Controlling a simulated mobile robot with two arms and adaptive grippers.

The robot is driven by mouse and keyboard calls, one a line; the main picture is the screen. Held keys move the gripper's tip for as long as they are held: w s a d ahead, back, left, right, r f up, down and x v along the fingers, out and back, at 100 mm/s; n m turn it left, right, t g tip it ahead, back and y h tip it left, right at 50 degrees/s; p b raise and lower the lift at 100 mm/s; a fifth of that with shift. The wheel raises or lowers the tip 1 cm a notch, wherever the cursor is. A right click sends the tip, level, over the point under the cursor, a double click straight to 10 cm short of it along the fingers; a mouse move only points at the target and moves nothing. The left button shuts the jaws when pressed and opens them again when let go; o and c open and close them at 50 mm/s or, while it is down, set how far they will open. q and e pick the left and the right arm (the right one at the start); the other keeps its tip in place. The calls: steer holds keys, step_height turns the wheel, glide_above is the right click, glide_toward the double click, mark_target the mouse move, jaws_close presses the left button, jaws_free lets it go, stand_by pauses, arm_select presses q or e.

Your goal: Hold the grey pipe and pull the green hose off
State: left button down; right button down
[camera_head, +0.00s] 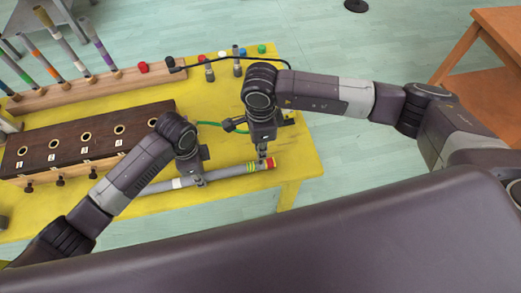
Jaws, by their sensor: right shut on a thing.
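The grey pipe (222,175) lies along the front of the yellow table, slightly slanted. It has a white band, yellow-green bands and a red right end. The green hose (211,124) shows as a thin bright curve behind it, partly hidden by my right wrist; I cannot see where its ends join. My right gripper (263,161) points down and is shut on the pipe near the red end. My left gripper (201,179) is at the pipe's middle; its fingers are too small and hidden to tell whether they are closed.
A dark wooden box (85,138) with several round holes stands at the left of the table (305,160). Behind it is a wooden rack (115,82) with several coloured tubes. A black cable (215,58) runs across the back. An orange-brown table (487,100) stands at the right.

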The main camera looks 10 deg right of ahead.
arm_select(q)
steer(key=c, duration=1.6)
jaws_free()
step_height(320, 180, up, 12)
